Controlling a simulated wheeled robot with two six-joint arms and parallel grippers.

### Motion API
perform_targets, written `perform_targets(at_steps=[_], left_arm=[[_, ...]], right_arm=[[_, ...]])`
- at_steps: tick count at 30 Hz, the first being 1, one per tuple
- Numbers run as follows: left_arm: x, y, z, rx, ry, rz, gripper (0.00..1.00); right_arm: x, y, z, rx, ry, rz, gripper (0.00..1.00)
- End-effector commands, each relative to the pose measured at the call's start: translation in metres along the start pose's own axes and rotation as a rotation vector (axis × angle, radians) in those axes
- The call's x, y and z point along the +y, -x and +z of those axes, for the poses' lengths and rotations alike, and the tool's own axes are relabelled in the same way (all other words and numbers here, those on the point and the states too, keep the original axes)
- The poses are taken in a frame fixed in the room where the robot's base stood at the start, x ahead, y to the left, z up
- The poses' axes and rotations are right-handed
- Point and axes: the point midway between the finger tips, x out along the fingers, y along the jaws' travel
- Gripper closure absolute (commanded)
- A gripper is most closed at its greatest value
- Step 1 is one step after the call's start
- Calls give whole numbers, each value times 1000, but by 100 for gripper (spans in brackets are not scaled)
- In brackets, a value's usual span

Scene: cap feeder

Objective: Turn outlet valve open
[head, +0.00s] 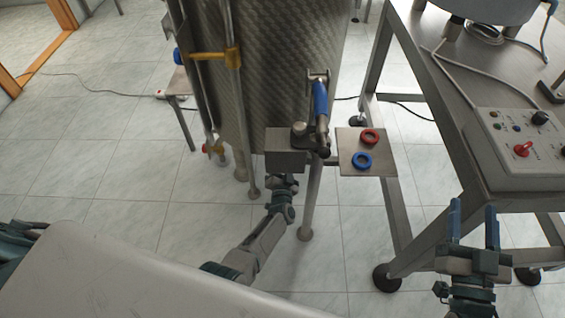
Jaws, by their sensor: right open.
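A blue-handled lever (321,102) stands nearly upright at the front of the steel tank (268,70), with metal fittings at its lower end; it appears to be the outlet valve's handle. My left arm reaches up to a grey block (287,153) just below and left of the lever. The fingers of my left gripper cannot be made out there, so its grip is unclear. My right gripper (473,208) is at the lower right, its two blue fingers apart and empty. It is well away from the lever, near the steel table's front leg.
A steel table (425,75) at right bears a control box (520,160) with a red knob. A yellow fitting (232,57) is on the tank's left. Tiled floor lies between.

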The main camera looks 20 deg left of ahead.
Motion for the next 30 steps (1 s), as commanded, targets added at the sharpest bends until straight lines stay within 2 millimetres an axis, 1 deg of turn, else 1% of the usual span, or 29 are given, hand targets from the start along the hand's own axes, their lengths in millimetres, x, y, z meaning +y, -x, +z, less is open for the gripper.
perform_targets(at_steps=[3,6,9,12,15,21,30], left_arm=[[-1,0,-2,-1,-104,2,80],[0,0,-1,-2,-199,3,80],[0,0,-1,-1,-292,2,80],[0,0,-1,-1,-381,2,80],[1,1,0,-1,-460,2,80],[1,0,0,-1,-589,2,80],[2,1,1,-1,-693,2,80]], right_arm=[[-1,12,28,-177,-25,4,50],[-3,24,51,-312,-43,5,50],[-5,38,70,-426,-59,4,50],[-7,51,84,-518,-71,3,50],[-9,62,95,-592,-82,2,50],[-12,79,109,-698,-97,-1,50],[-14,92,118,-773,-108,-4,50]])
